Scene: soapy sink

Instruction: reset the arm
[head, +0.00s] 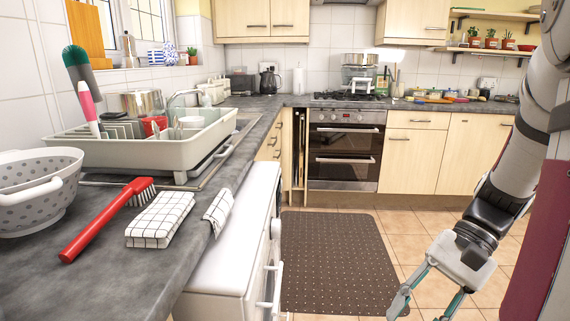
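My arm comes down the right side of the head view, and my gripper (428,300) hangs at the lower right, in front of the tiled floor and the edge of the dark mat. Its two fingers are spread apart, with nothing visible between them. The fingertips run close to the bottom edge of the picture, and the right one is partly cut off. The gripper is well apart from the counter.
The grey counter (100,225) on the left holds a red brush (105,220), checked cloths (160,218), a spotted colander (38,190) and a dish rack (135,152). A white appliance (235,240) stands below. An oven (345,150) is at the back. The floor mat (335,260) is clear.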

